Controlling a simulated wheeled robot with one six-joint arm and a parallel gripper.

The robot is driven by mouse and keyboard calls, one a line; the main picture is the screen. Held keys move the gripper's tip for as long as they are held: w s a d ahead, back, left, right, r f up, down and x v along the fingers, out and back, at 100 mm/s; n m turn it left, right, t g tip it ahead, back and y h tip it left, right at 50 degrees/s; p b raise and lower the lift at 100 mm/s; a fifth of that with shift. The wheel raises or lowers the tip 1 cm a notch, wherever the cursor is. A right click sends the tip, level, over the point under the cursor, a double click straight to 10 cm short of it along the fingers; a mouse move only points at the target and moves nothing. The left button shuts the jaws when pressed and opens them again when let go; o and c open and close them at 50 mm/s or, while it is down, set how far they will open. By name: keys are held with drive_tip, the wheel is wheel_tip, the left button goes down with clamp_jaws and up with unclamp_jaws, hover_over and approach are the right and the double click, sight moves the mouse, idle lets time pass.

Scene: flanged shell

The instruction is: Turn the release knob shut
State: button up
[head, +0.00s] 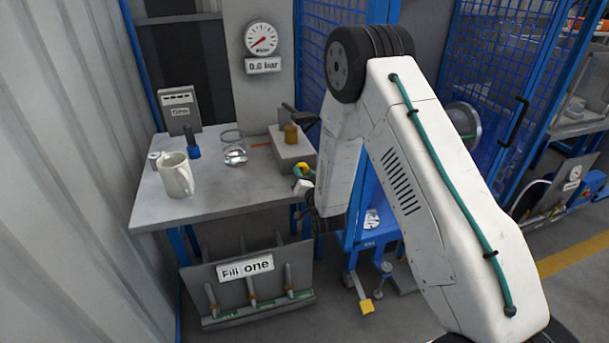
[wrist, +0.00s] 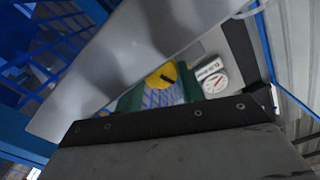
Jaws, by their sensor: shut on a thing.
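A round yellow piece with a dark mark and green beside it, apparently the release knob (head: 301,170), shows at the bench's right front edge. In the wrist view the yellow face (wrist: 163,76) shows just beyond my gripper's dark edge. My gripper (head: 303,186) is at this piece, small and partly hidden by my arm in the head view. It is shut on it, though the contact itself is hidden. I cannot tell how far the knob is turned. A round gauge (head: 261,40) on the back panel has a plate reading 0.0 bar; a gauge (wrist: 214,81) also shows in the wrist view.
A grey bench (head: 215,196) holds a cream jug (head: 176,175), a clear glass (head: 233,150) and a grey block (head: 293,153) with a brass-coloured fitting. A "Fill one" rack (head: 246,285) stands below. Blue mesh (head: 487,75) stands behind my arm, which hides the middle.

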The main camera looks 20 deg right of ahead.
drive_tip(key=shift+m, duration=1.8)
drive_tip(key=o, duration=1)
drive_tip(key=shift+c, duration=0.2)
drive_tip(key=shift+s+f, duration=0.1)
drive_tip(key=shift+s, duration=0.05)
